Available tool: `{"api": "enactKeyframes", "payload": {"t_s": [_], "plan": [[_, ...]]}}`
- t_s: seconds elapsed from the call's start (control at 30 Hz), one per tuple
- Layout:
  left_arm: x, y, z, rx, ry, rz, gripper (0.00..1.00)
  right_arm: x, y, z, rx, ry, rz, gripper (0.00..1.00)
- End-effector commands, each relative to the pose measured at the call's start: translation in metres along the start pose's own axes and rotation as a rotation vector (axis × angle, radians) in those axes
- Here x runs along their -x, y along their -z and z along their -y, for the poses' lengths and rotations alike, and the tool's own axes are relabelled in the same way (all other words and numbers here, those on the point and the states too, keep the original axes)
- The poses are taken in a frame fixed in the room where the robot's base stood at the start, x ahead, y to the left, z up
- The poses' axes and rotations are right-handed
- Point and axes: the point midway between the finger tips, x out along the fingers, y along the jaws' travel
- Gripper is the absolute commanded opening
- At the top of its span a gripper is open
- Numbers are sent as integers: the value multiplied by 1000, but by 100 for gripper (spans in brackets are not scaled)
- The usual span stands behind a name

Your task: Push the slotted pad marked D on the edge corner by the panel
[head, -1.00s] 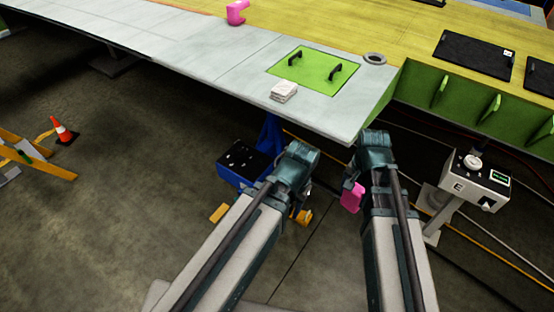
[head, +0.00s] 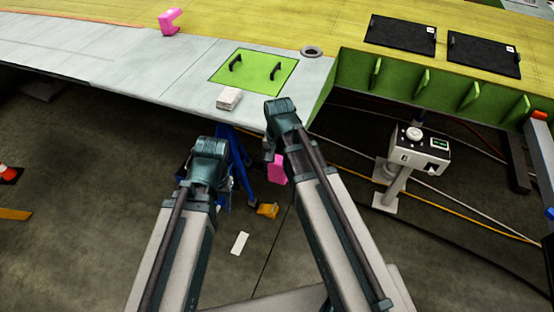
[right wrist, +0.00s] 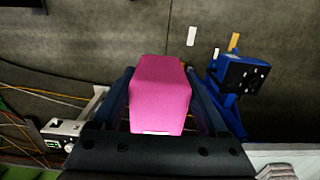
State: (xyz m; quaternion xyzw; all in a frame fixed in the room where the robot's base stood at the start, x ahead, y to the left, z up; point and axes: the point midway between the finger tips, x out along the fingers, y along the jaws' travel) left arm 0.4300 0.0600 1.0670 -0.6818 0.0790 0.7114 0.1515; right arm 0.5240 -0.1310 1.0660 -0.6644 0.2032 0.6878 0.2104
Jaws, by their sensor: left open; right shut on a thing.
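A pink pad (head: 277,168) is in my right gripper (head: 273,156), below the grey wing edge by its corner. It fills the space between the fingers in the right wrist view (right wrist: 160,94); no letter is readable and its slot is not visible. The edge corner (head: 306,125) is just above and right of my right gripper. The green panel (head: 254,87) with two black handles lies on the wing near that corner. My left gripper (head: 210,180) is lower left of the right one, empty, its fingers mostly hidden. Another pink pad (head: 169,21) sits on the wing farther left.
A white block (head: 229,98) lies by the panel's front edge, and a grey ring (head: 312,51) behind its right corner. A control box (head: 418,148) on a post stands at right. A blue stand (right wrist: 232,75) is below the wing. Green ribs (head: 425,80) line the recess.

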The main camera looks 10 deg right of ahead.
Motion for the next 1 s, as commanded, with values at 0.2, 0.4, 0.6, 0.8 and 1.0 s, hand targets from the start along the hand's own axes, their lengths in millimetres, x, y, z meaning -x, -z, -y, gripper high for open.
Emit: {"api": "enactKeyframes", "payload": {"t_s": [0.2, 0.4, 0.6, 0.8, 1.0], "plan": [[-2, 0, 0, 0, 0, 0, 52, -2, 2, 0, 0, 0, 0, 21], [-2, 0, 0, 0, 0, 0, 52, -2, 12, 0, -1, 0, 0, 21], [-2, 0, 0, 0, 0, 0, 52, -1, 28, 1, -1, 0, 0, 21], [-2, 0, 0, 0, 0, 0, 52, 0, 47, 1, -1, 0, 0, 21], [-2, 0, 0, 0, 0, 0, 52, 0, 58, 0, 0, 0, 0, 21]]}}
